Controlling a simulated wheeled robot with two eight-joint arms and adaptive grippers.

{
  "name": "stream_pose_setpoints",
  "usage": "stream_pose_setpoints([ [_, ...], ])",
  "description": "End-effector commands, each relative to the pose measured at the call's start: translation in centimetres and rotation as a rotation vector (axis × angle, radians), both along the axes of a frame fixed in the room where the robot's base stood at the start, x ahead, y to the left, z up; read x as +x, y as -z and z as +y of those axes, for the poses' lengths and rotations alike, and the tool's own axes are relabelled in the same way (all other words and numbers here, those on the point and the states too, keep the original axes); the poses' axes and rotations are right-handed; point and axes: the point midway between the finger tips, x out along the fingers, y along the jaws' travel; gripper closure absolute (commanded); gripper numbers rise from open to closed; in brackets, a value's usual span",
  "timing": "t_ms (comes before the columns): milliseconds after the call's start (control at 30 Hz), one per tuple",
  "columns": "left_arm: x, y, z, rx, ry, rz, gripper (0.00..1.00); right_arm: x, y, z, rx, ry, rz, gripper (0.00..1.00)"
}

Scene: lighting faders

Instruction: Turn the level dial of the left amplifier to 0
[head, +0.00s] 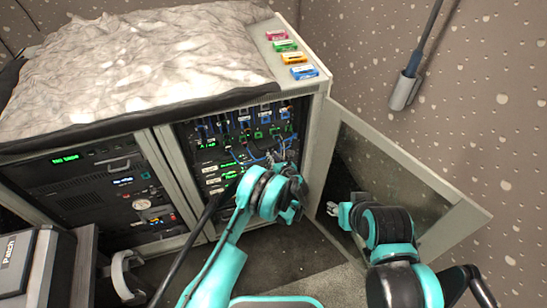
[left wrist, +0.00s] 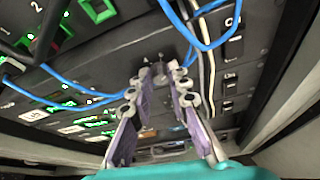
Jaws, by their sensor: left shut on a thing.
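My left gripper (head: 284,168) reaches into the open right-hand rack bay in the head view. In the left wrist view its two fingers (left wrist: 160,82) are closed at a dark panel, shut on a small dial (left wrist: 154,76) there. The fingertips cover most of the dial, so its pointer and setting cannot be read. Which amplifier it belongs to is not clear from the labels. My right gripper (head: 341,213) is near the open door, apart from the rack. Its finger gap is too small to judge.
Blue cables (left wrist: 85,99) hang across the rack panels close to my left gripper. The open glass door (head: 400,180) stands to the right. Coloured cassette-like blocks (head: 285,46) lie on the cabinet top. The left bay (head: 100,190) holds other dark equipment.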

Motion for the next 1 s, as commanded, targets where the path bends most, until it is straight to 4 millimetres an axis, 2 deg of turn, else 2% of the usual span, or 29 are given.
stream_pose_setpoints([
  [600, -0.19, 0.06, 0.53, -0.402, -0.001, -0.13, 1.0, 0.0, 0.01, 0.0, 0.0, 0.0, 0.0, 0.6],
  [1000, -0.22, 0.1, 0.63, -0.519, -0.001, -0.168, 1.0, 0.0, 0.01, 0.0, 0.0, 0.0, 0.0, 0.6],
])
